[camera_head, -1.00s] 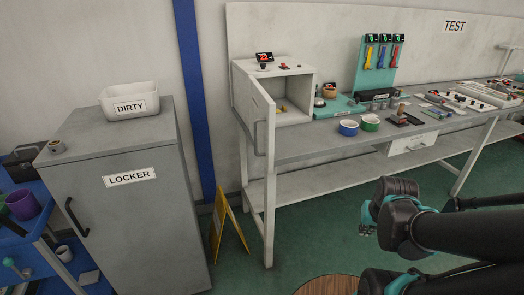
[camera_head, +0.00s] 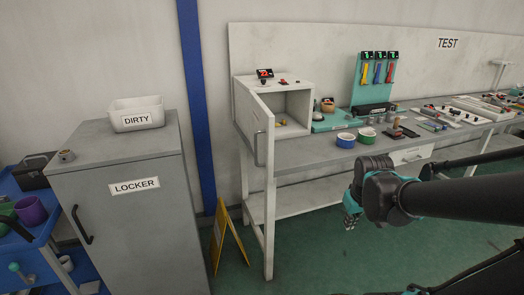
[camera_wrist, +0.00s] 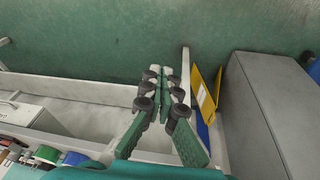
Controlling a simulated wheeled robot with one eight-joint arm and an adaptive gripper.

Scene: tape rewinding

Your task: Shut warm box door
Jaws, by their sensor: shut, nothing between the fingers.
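The warm box (camera_head: 295,105) is a white cabinet on the left end of the bench, with a small display on top. Its door (camera_head: 256,122) stands open, swung out toward the front left, with a vertical handle (camera_head: 258,149). A small yellowish item (camera_head: 282,122) shows inside the box. My gripper (camera_head: 350,215) is in front of the bench, to the right of and lower than the door, apart from it. In the wrist view my gripper (camera_wrist: 165,100) points down past the bench, its fingers together and empty. I cannot make out the box door in the wrist view.
A grey locker (camera_head: 130,215) stands left, with a white bin (camera_head: 137,114) on top. A yellow floor sign (camera_head: 229,238) stands between locker and bench. Blue and green tape rolls (camera_head: 346,140) sit on the bench (camera_head: 300,155). The floor before the bench is open.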

